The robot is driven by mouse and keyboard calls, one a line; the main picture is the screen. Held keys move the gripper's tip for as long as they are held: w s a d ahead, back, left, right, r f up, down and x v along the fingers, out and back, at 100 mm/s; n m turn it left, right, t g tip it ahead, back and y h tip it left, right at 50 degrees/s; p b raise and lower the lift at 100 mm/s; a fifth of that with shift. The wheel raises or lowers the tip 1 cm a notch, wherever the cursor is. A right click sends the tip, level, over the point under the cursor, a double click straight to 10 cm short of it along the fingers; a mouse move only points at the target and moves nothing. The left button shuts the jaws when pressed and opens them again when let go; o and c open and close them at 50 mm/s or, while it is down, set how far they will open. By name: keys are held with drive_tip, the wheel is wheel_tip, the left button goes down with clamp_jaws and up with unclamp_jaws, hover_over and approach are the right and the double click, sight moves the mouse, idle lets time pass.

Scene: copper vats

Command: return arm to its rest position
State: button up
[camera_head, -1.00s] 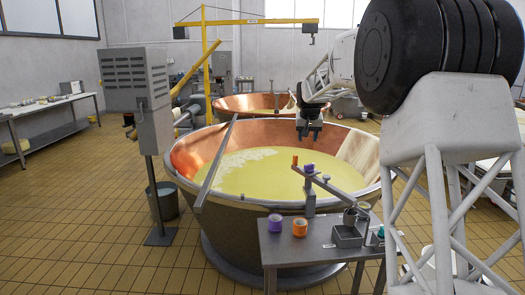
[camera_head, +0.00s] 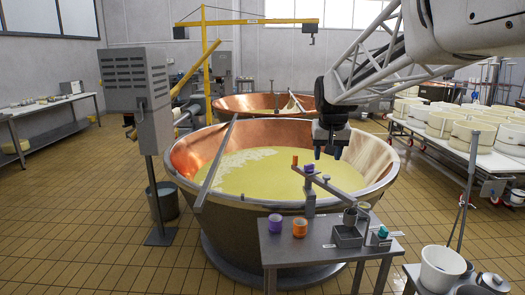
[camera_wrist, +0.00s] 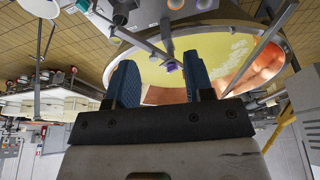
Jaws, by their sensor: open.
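My gripper (camera_head: 327,154) hangs from my white lattice arm, pointing down over the right part of the near copper vat (camera_head: 185,160). In the wrist view, its two blue-grey fingers (camera_wrist: 158,84) are apart with nothing between them. Yellowish liquid (camera_head: 245,180) fills the vat below. My gripper appears above and behind the small grey table (camera_head: 290,250), apart from the things on it.
The table carries a purple cup (camera_head: 275,223), an orange cup (camera_head: 300,228), a balance-like stand (camera_head: 310,190) and a grey box (camera_head: 347,236). A white bucket (camera_head: 440,268) stands at front right. Cheese wheels (camera_head: 440,122) lie on a right-hand table.

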drive_tip(key=s+f, duration=0.4)
drive_tip(key=s, duration=0.9)
drive_tip(key=s+f, duration=0.4)
drive_tip(key=s, duration=0.9)
drive_tip(key=s+f, duration=0.5)
drive_tip(key=s, duration=0.8)
drive_tip(key=shift+s+d+n+g, duration=0.15)
drive_tip(key=shift+n+g, duration=0.15)
drive_tip(key=shift+g, duration=0.1)
